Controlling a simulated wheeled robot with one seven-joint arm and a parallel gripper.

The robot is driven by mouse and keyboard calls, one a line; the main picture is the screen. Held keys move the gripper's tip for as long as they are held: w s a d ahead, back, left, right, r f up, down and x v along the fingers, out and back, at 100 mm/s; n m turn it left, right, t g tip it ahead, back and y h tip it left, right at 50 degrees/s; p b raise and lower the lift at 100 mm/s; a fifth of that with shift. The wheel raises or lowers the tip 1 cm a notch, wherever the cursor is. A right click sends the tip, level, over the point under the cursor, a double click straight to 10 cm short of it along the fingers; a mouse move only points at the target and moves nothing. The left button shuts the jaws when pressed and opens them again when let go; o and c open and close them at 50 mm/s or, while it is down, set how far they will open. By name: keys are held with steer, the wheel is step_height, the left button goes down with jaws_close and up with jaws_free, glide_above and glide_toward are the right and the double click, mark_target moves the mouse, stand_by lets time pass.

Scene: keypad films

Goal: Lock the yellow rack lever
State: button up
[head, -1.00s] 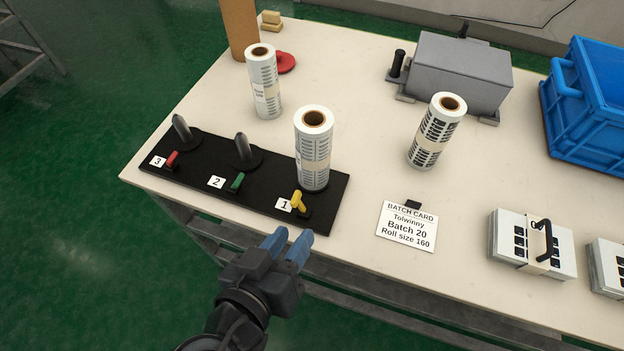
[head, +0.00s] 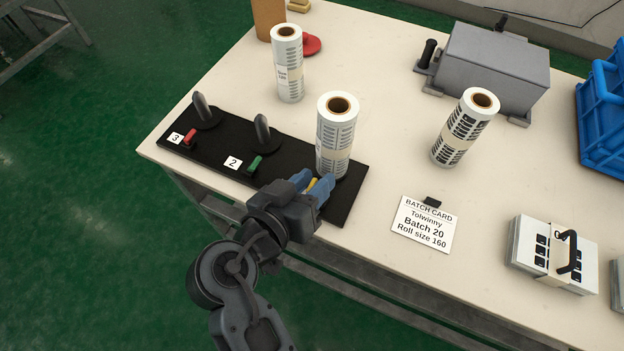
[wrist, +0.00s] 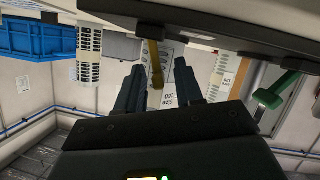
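The yellow lever (head: 313,185) stands at the front right of the black rack (head: 342,205), largely hidden by my gripper in the head view. In the wrist view the yellow lever (wrist: 156,64) shows between my fingers, with a gap on both sides. My gripper (head: 316,184) is open around it, and its fingers (wrist: 167,85) are apart. A film roll (head: 336,135) stands upright on the rack just behind the lever. The label 1 is hidden behind my gripper.
The rack also has a red lever (head: 190,136) and a green lever (head: 254,164) beside bare pegs. Two loose rolls (head: 289,68) (head: 465,127), a batch card (head: 425,222), a grey machine (head: 492,68) and a blue crate (head: 603,115) are on the table (head: 385,100).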

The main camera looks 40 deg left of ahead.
jaws_close()
steer(key=shift+f, duration=0.1)
stand_by(0.3)
steer(key=shift+s+a+f+n+h, duration=0.15)
steer(key=shift+a+n+h, duration=0.2)
steer(key=shift+n+h, duration=0.25)
jaws_free()
